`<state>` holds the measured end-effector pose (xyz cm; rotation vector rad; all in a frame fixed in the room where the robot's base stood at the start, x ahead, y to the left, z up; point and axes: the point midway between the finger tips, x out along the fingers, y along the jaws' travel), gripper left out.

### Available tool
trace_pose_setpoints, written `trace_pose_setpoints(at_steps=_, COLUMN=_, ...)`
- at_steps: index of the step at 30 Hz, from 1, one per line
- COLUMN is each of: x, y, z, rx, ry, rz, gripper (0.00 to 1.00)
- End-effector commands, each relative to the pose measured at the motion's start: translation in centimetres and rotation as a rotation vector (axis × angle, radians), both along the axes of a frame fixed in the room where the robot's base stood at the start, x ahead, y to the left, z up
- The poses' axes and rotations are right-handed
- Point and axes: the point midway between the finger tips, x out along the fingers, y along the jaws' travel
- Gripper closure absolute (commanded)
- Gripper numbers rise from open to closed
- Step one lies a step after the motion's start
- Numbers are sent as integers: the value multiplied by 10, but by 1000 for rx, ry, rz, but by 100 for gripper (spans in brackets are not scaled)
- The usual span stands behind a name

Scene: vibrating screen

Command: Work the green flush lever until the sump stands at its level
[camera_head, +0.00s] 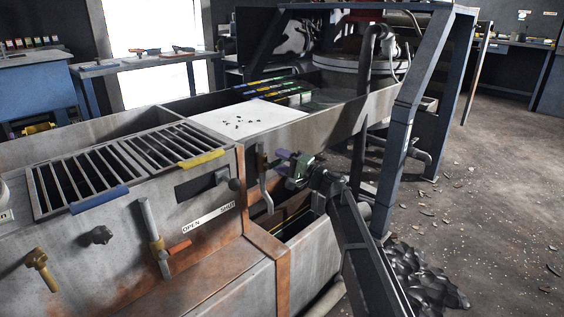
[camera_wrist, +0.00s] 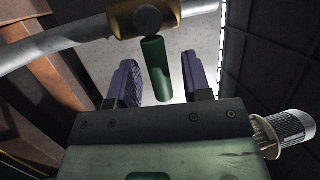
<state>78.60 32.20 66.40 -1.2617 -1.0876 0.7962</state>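The green flush lever (camera_wrist: 156,70) shows in the wrist view as a green grip hanging from a brass-coloured pivot block (camera_wrist: 146,19) on a grey pipe. My gripper (camera_wrist: 160,78) is open, with its two purple fingers on either side of the green grip and a visible gap on both sides. In the head view, my gripper (camera_head: 281,164) is at the front wall of the machine, and I cannot make out the lever's grip there. An open compartment (camera_head: 300,224) below my gripper may be the sump; its liquid level cannot be read.
A grey bent handle (camera_head: 265,188) hangs just left of my gripper. Two barred grates with a blue (camera_head: 99,200) and a yellow handle (camera_head: 201,159) lie on the tank to the left, above a valve lever (camera_head: 155,238) marked OPEN and SHUT. A blue frame post (camera_head: 404,130) stands to the right.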

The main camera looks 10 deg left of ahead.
Motion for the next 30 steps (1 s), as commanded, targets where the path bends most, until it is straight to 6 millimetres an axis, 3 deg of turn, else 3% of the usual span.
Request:
trace_pose_setpoints(at_steps=8, x=-1, y=-3, z=-1, rx=0, ry=-1, rz=-1, gripper=56)
trace_pose_setpoints(at_steps=11, x=-5, y=-16, z=-5, rx=0, ry=0, rz=-3, gripper=56)
trace_pose_setpoints(at_steps=21, x=-31, y=-89, z=-20, rx=0, ry=0, rz=-3, gripper=56)
trace_pose_setpoints(at_steps=30, x=-35, y=-101, z=-21, rx=0, ry=0, rz=0, gripper=56)
